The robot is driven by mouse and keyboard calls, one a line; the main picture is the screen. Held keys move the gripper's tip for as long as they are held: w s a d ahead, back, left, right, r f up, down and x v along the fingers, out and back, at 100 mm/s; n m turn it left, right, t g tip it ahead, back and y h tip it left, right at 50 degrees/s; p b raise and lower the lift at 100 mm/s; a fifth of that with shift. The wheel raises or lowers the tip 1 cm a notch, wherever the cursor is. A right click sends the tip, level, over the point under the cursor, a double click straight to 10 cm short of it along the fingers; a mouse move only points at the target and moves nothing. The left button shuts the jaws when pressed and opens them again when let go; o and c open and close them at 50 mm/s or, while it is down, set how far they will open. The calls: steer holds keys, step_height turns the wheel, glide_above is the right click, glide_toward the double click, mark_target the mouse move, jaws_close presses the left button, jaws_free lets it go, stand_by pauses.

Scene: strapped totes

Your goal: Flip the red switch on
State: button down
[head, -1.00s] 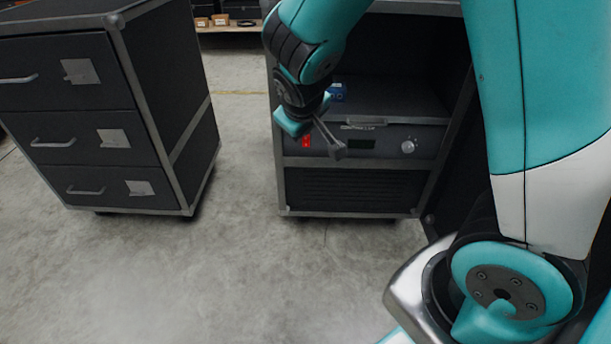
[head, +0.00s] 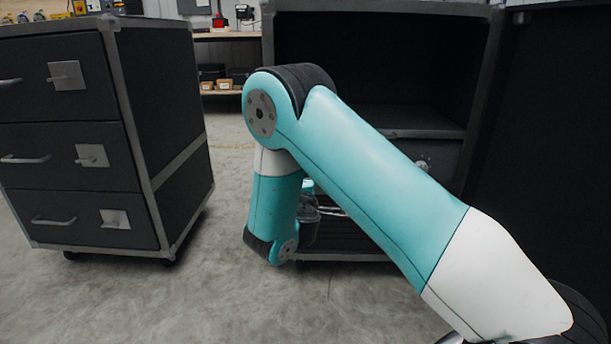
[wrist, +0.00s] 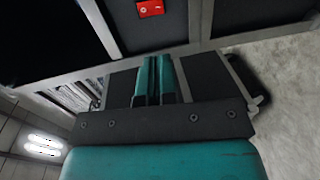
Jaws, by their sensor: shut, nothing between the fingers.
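The red switch (wrist: 150,8) shows at the top edge of the wrist view, set in a dark panel, with small white marks on it. I cannot tell which way it is tipped. In the head view my arm hides it. My gripper (wrist: 153,72) has its two teal fingers together and empty, apart from the switch and below it in the wrist view. In the head view the gripper is mostly hidden behind my arm, low at the cabinet front. The cabinet (head: 268,40) stands open-fronted, and its panel's knob (head: 423,164) shows beside my arm.
A dark drawer unit (head: 165,110) with several handles stands at the left. Bare concrete floor (head: 150,300) lies in front of it and the cabinet. Shelves (head: 222,92) with small boxes are at the back. A dark panel (head: 555,130) is at the right.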

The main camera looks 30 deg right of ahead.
steer(key=b+x, duration=0.4)
steer(key=x, duration=1)
steer(key=shift+w+d, duration=0.1)
steer(key=shift+d, duration=0.05)
steer(key=shift+f+b, duration=0.1)
steer(key=shift+b, duration=0.2)
steer(key=f+p+v, duration=0.1)
steer(key=f+v, duration=0.2)
steer(key=v, duration=1)
steer(key=shift+s+a, duration=0.35)
steer(key=shift+a, duration=0.05)
